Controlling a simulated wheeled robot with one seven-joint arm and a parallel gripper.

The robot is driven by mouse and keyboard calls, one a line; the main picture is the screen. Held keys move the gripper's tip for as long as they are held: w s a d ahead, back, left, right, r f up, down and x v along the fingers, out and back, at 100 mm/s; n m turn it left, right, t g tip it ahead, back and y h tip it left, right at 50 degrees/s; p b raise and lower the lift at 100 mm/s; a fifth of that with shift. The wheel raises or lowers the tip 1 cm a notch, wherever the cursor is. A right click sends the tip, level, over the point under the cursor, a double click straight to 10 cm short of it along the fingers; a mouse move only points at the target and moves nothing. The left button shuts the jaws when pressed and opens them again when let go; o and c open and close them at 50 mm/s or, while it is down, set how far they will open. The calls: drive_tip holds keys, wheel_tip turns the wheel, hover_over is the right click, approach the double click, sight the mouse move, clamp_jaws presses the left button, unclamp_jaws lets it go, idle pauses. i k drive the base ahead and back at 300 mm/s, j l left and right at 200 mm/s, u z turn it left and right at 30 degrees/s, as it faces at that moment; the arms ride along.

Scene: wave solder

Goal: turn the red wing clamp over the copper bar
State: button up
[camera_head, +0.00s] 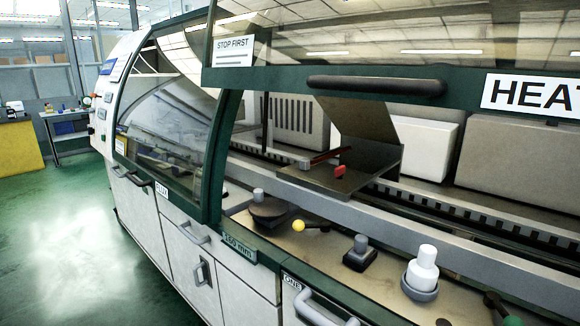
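The red wing clamp (340,171) is a small red piece on the dark metal tray (310,180) at the centre of the machine. The copper bar (327,156) is a thin reddish-brown strip just behind and left of the clamp, lying at a slant. The clamp seems to stand beside the bar and not across it, but it is too small to be sure. An upright dark plate (355,125) rises behind them. My gripper is not in view.
A raised hood with a dark handle (377,86) hangs above the tray. On the front ledge stand a yellow-knobbed lever (299,226), a dark block with a grey knob (360,252) and a white bottle (424,268). Green floor (75,235) is clear at left.

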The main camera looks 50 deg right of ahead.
sight(339, 172)
drive_tip(key=z, duration=1.75)
